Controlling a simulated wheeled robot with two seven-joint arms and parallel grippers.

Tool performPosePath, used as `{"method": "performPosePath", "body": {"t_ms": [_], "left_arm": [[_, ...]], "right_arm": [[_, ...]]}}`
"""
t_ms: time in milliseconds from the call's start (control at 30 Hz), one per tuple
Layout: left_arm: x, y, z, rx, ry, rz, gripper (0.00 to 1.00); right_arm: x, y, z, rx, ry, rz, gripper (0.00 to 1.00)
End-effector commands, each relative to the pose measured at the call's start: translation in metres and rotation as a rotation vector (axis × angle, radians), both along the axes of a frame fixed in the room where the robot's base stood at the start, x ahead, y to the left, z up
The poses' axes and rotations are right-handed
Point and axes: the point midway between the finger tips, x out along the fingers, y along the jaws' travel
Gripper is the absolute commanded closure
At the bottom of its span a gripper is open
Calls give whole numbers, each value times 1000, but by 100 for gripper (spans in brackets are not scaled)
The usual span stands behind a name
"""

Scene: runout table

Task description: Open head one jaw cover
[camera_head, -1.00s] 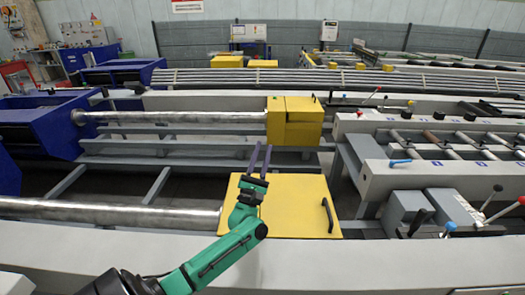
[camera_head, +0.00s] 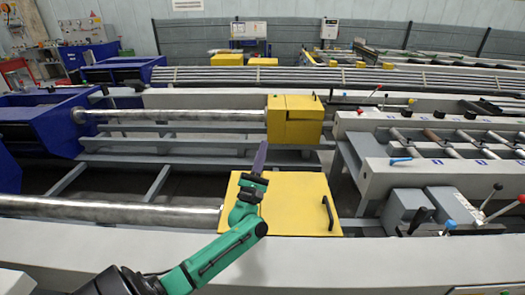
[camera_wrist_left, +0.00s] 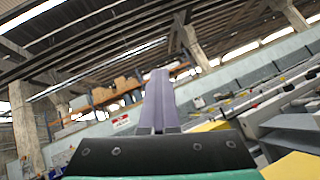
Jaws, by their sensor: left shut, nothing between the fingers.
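The near yellow jaw cover (camera_head: 288,202) lies flat and closed at the end of the near steel bar. It has a black handle (camera_head: 327,213) near its right edge. My left gripper (camera_head: 261,158) is shut and empty, with its purple fingers together, pointing up and away above the cover's far left edge. It is apart from the handle, to its left. In the left wrist view the shut fingers (camera_wrist_left: 158,100) point toward the far wall and roof, and a bit of yellow (camera_wrist_left: 292,167) shows at the lower right. My right gripper is not in view.
A second yellow box (camera_head: 293,122) stands farther back on another steel bar (camera_head: 180,117). Levers with coloured knobs (camera_head: 450,225) rise to the right of the near cover. A pale beam (camera_head: 380,263) runs across the front. Blue housings (camera_head: 45,122) stand at the left.

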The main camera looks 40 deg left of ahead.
Motion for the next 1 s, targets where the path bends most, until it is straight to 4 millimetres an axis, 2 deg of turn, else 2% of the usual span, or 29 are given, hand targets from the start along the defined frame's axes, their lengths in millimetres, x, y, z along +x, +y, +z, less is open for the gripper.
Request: {"method": "performPosePath", "body": {"t_ms": [667,733,767,1000], "left_arm": [[0,0,0,0,0,0,100],[0,0,0,0,0,0,76],[0,0,0,0,0,0,70],[0,0,0,0,0,0,70]], "right_arm": [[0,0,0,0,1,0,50],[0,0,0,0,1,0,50],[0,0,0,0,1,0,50],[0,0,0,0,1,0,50]]}}
